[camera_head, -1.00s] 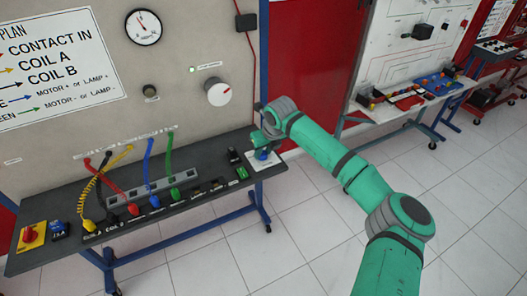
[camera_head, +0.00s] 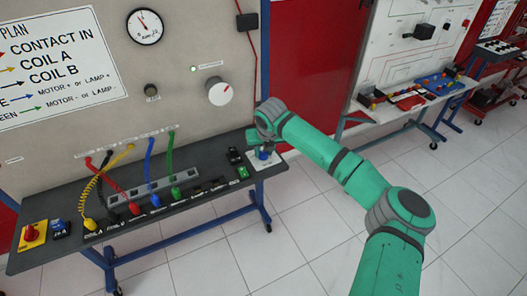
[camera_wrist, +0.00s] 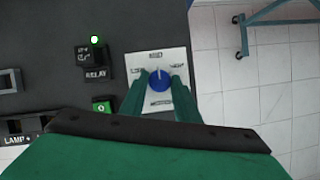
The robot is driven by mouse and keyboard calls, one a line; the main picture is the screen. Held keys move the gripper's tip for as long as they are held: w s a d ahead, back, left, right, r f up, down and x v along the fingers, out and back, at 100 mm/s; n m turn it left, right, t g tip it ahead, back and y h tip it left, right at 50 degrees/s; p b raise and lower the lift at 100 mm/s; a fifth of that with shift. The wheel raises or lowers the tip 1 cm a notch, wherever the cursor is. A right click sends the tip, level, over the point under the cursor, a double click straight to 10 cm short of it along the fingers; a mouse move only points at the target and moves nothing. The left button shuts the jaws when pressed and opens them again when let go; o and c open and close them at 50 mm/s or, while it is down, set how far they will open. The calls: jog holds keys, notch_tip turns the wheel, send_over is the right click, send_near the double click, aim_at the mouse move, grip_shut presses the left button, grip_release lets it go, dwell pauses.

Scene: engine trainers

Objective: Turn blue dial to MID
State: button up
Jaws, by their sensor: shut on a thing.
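The blue dial (camera_wrist: 160,80) sits on a white label plate (camera_wrist: 157,60) at the right end of the dark bench. In the wrist view its pale pointer mark faces up toward the label at the top of the plate; the label's text is too small to read surely. My gripper (camera_wrist: 160,88) is shut on the dial, with one green finger on each side of it. In the head view the dial (camera_head: 264,155) shows below my wrist, partly hidden by my gripper (camera_head: 262,150).
A relay block (camera_wrist: 95,60) with a lit green lamp and a green button (camera_wrist: 102,107) stand left of the plate. Cables plug into the bench (camera_head: 195,163) farther left. Open floor lies right.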

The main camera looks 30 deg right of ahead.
jog(key=o, duration=1)
jog(key=shift+o, duration=0.2)
jog(key=v, duration=1)
jog(key=shift+s+r, duration=0.2)
jog(key=shift+r, duration=0.15)
jog(key=shift+a, duration=0.1)
